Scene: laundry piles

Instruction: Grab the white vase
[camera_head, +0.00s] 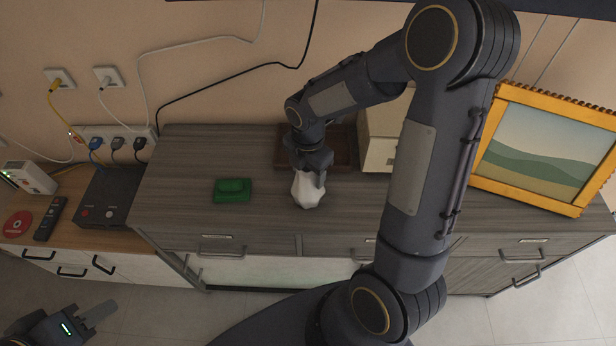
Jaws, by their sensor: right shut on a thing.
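The white vase (306,192) is a small faceted white object on the grey wood-grain dresser top (200,166), near its front middle. My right gripper (309,176) comes down from above and is shut on the vase's upper part, which the fingers hide. I cannot tell whether the vase's base touches the dresser top. My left gripper (92,318) is low at the bottom left, in front of the furniture and away from the vase. Its jaws are only partly in view, so their opening is unclear.
A green object (232,190) lies left of the vase. A dark tray (341,148) and a beige box (378,140) stand behind it. An orange-framed picture (540,150) leans at the right. A black box (104,198), remote (50,218) and cables are at the left.

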